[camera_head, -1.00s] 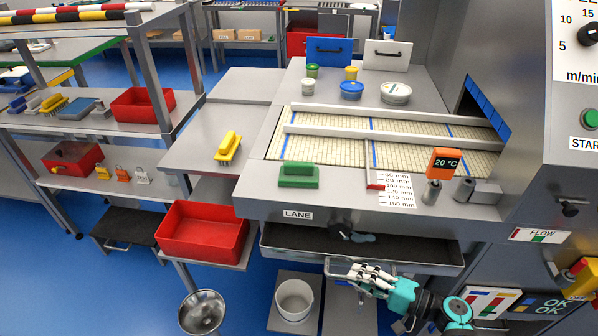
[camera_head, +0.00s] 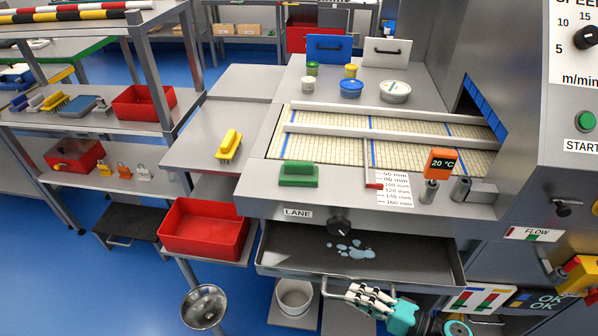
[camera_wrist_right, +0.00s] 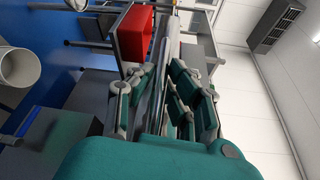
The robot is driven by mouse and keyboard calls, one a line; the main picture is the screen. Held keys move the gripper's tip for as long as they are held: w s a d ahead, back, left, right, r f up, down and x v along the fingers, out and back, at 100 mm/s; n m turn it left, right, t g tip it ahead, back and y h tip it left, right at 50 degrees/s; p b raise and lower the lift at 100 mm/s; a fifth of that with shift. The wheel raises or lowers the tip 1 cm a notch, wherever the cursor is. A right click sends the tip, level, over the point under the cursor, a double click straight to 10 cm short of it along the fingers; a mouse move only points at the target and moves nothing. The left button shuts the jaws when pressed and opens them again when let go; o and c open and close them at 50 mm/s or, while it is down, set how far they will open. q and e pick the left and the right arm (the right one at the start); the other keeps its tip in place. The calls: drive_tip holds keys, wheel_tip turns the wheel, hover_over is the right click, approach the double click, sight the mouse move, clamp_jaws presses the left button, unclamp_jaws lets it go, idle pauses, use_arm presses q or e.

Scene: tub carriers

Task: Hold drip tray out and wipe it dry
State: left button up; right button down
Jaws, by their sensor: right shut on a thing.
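The drip tray (camera_head: 290,245) is a shallow dark metal tray pulled out below the conveyor's front panel. A bluish-white wet puddle (camera_head: 350,251) lies on its floor, near the middle. My right gripper (camera_head: 362,295) is shut on the handle at the tray's front edge, in the head view. In the right wrist view its fingers (camera_wrist_right: 165,95) close around a grey bar, partly hidden by them. My left gripper is not in view. No cloth can be made out.
A red bin (camera_head: 205,229) stands left of the tray. A white bucket (camera_head: 294,298) and a steel bowl (camera_head: 203,307) stand low in front.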

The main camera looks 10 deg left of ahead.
use_arm(q)
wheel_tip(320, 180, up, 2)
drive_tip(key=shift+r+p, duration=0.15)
drive_tip(key=shift+p, duration=0.9)
use_arm(e)
drive_tip(key=s, duration=1)
drive_tip(key=shift+s+f, duration=0.15)
drive_tip(key=shift+s, duration=0.2)
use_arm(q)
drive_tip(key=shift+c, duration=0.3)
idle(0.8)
